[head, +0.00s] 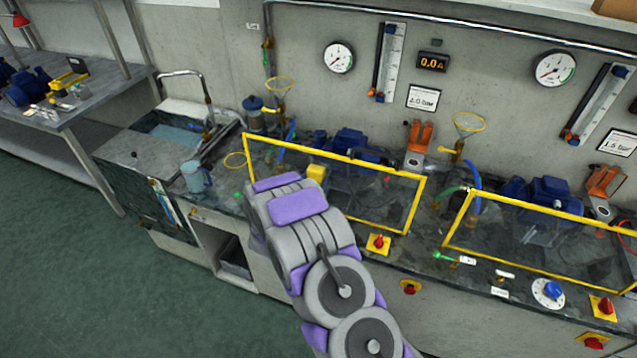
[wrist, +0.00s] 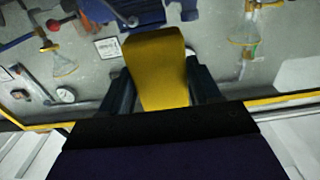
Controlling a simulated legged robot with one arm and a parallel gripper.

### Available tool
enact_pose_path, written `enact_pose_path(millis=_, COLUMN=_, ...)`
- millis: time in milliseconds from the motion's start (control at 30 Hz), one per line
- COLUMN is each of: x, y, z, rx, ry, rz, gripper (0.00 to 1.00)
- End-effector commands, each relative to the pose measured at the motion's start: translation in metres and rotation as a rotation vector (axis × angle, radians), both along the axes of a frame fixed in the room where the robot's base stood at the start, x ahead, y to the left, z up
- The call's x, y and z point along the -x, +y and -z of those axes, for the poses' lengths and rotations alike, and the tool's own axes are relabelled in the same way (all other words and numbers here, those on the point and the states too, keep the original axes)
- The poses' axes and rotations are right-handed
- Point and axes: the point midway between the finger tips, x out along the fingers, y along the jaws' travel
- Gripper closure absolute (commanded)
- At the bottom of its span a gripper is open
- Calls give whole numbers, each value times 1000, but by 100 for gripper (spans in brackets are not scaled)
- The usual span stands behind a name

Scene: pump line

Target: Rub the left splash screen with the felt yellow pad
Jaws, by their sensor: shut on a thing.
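The yellow felt pad (wrist: 156,68) is held between the two dark fingers of my gripper (wrist: 160,88) in the wrist view. In the head view a small part of the pad (head: 316,172) shows just past my arm. The left splash screen (head: 385,198) is a clear panel in a yellow frame on the bench's front. The pad appears in front of its left half; I cannot tell whether they touch. My arm hides the screen's lower left part and most of my gripper in the head view. A yellow frame edge (wrist: 285,99) crosses the wrist view.
A second yellow-framed splash screen (head: 540,235) stands to the right. Blue pumps (head: 350,143) sit behind the screens. A sink (head: 175,132) and a light blue mug (head: 193,177) are at left. A red-knobbed yellow switch (head: 378,243) is on the bench front. Gauges hang on the wall.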

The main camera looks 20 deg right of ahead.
Motion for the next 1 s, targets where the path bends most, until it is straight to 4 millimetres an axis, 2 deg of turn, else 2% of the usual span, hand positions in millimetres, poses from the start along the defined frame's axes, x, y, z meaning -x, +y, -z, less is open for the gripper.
enact_pose_path(millis=167, x=-5, y=5, z=-1, rx=0, ry=-4, rz=-3, gripper=62)
enact_pose_path(millis=567, x=-21, y=30, z=-2, rx=-2, ry=-4, rz=-3, gripper=62)
enact_pose_path(millis=1000, x=-15, y=35, z=-1, rx=-1, ry=-2, rz=-1, gripper=62)
